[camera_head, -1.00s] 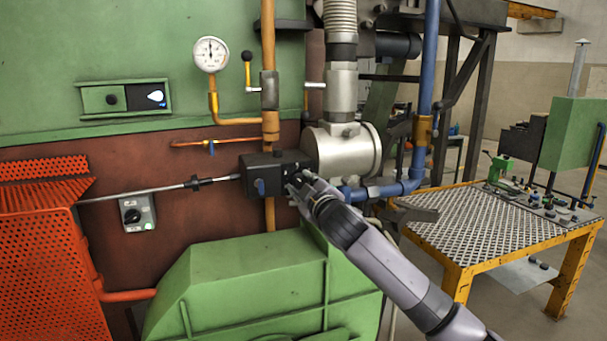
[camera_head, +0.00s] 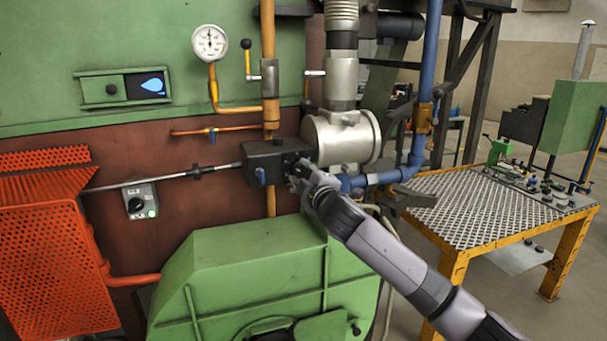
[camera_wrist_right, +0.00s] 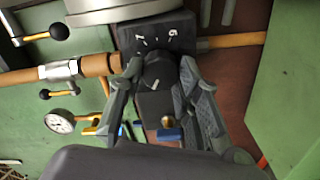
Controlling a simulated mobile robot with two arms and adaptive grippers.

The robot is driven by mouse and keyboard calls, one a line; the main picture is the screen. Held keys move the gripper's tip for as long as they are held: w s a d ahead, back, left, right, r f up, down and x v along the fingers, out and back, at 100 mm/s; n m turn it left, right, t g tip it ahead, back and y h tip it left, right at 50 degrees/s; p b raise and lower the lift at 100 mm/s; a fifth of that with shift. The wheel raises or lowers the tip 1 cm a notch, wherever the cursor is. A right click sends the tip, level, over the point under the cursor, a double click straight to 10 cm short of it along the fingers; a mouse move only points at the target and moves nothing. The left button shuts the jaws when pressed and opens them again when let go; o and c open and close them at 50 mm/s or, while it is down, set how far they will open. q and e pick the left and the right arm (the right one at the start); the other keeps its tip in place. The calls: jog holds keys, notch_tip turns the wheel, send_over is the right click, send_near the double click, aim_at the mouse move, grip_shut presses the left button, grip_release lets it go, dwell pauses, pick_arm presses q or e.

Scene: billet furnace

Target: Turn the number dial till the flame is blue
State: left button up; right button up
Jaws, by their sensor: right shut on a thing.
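The number dial (camera_wrist_right: 160,72) is a dark round knob on the end of a black box (camera_head: 262,165), with white numbers beside it in the right wrist view. My right gripper (camera_head: 297,168) is at the box's right end and shut on the dial, its fingers on both sides of it in the right wrist view (camera_wrist_right: 160,85). In the head view the gripper hides the dial. The flame (camera_head: 153,85) shows blue with a pale part in the small window of the green wall panel. My left gripper is not in view.
A pressure gauge (camera_head: 209,42) and orange pipes are above the box. A switch box (camera_head: 139,201) is on the wall at left, beside an orange mesh guard (camera_head: 55,260). A green housing (camera_head: 250,270) lies below. A yellow-framed table (camera_head: 480,215) stands at right.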

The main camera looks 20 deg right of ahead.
jog(key=o, duration=1.1)
jog(key=shift+o, duration=0.2)
jog(key=shift+s, duration=0.15)
jog(key=s, duration=1.1)
jog(key=shift+s+d, duration=0.2)
jog(key=shift+s, duration=0.2)
